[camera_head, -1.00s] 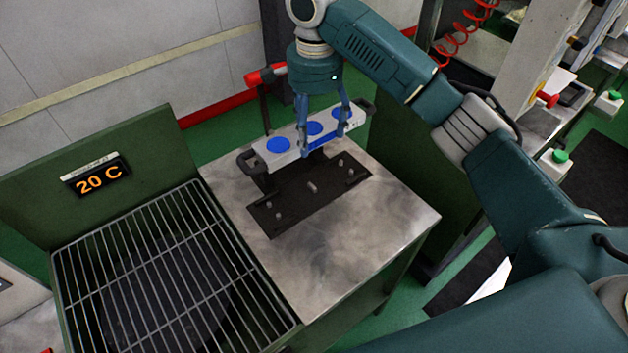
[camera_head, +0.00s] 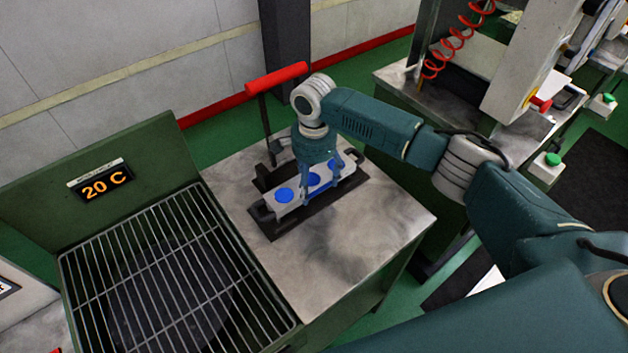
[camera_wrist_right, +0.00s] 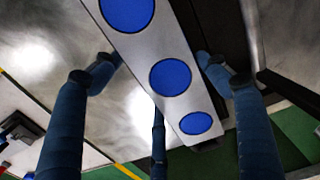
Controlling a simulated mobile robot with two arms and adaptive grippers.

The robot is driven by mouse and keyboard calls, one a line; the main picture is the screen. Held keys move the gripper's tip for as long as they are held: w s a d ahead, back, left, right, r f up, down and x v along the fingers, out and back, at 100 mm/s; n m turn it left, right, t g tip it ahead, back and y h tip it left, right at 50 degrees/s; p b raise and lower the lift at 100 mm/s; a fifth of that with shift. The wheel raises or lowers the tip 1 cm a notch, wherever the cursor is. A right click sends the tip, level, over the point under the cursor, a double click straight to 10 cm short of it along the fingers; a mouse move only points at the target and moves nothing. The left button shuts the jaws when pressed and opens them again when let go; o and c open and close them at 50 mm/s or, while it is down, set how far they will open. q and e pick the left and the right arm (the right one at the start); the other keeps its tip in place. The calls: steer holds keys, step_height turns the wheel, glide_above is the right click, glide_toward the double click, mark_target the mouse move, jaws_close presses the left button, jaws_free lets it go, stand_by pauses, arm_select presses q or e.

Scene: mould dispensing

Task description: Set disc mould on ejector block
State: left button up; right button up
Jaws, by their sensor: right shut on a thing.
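The disc mould (camera_head: 299,206) is a light grey bar with blue round discs and dark end handles. It is at the dark ejector block (camera_head: 272,230) on the metal table; I cannot tell whether it is fully seated. My right gripper (camera_head: 322,196) is over the mould, its fingers shut on the mould's long sides. In the right wrist view the mould (camera_wrist_right: 150,45) runs between the blue fingers of the right gripper (camera_wrist_right: 160,75), with several blue discs showing. Most of the block is hidden under the mould. My left gripper is not in view.
The ejector's red-handled lever (camera_head: 276,78) stands upright behind the block. A wire grate (camera_head: 170,270) with a 20 C display (camera_head: 101,185) lies to the left. The metal tabletop (camera_head: 370,235) is clear at front right.

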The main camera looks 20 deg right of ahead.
steer(key=shift+w+f, duration=0.1)
steer(key=shift+f, duration=0.15)
steer(key=shift+f, duration=0.25)
steer(key=o, duration=2)
steer(key=shift+f, duration=0.2)
steer(key=shift+s, duration=0.2)
steer(key=shift+r, duration=0.1)
steer(key=shift+w+r, duration=0.1)
steer(key=shift+r, duration=0.15)
steer(key=shift+r+b, duration=1.15)
steer(key=shift+r, duration=4.9)
